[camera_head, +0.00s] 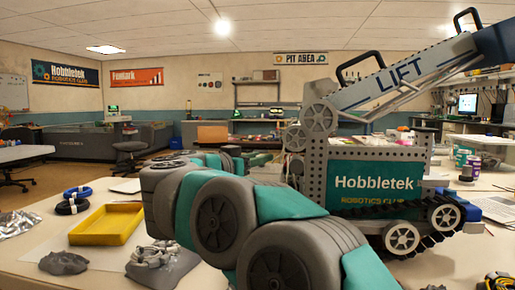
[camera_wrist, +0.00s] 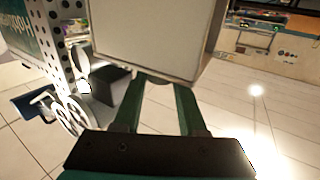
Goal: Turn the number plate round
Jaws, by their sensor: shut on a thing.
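The number plate (camera_wrist: 150,38) looks like a pale, blank panel with a darker edge in the wrist view. My gripper (camera_wrist: 165,80) has its two green fingers shut at the plate's lower edge in that view. No number shows on the face toward the wrist camera. The competition robot (camera_head: 375,183), with a green "Hobbletek" side panel and a raised "LIFT" arm (camera_head: 405,76), stands on the table in the head view. Its perforated frame (camera_wrist: 68,40) is beside the plate at left in the wrist view. My arm hides my gripper in the head view, and I cannot make out the plate there.
A yellow tray (camera_head: 107,224), black and blue rings (camera_head: 73,206), and grey bags (camera_head: 64,263) lie on the table's left side.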

